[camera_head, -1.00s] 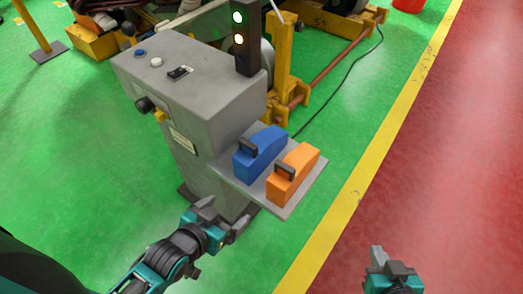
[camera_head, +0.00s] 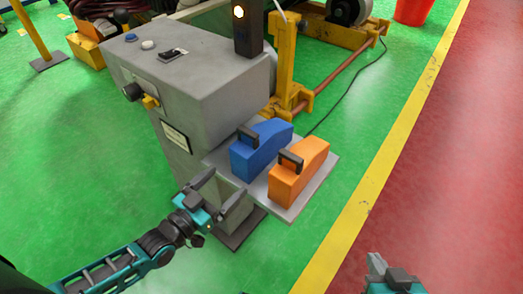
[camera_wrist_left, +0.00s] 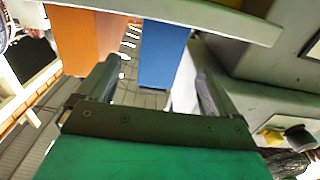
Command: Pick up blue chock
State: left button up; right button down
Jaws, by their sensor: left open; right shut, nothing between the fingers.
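The blue chock (camera_head: 262,150), with a dark handle on its near end, stands on a grey shelf (camera_head: 298,207) on the side of the grey cabinet. In the left wrist view the blue chock (camera_wrist_left: 163,52) shows between the open fingers and beyond them. My left gripper (camera_head: 229,190) is open and empty, in front of and left of the shelf, apart from the chock. It also shows in the left wrist view (camera_wrist_left: 152,78). My right gripper (camera_head: 377,264) is shut and empty at the bottom edge, over the red floor.
An orange chock (camera_head: 299,174) stands close beside the blue one, on its right, and also shows in the left wrist view (camera_wrist_left: 88,42). The grey cabinet (camera_head: 205,95) with knobs rises behind left. A yellow frame (camera_head: 284,65) stands behind. The floor right of the shelf is clear.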

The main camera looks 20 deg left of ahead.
aim_at(239, 169)
pick_arm(q)
jog(key=b+x, duration=0.1)
jog(key=x, duration=0.4)
jog(key=shift+w, duration=0.15)
jog(key=shift+b+x, duration=0.65)
jog(key=shift+x, duration=2.1)
jog(key=shift+r, duration=0.15)
jog(key=c, duration=1.1)
jog(key=shift+r, duration=0.1)
jog(key=shift+c, duration=0.9)
jog(key=shift+r, duration=0.1)
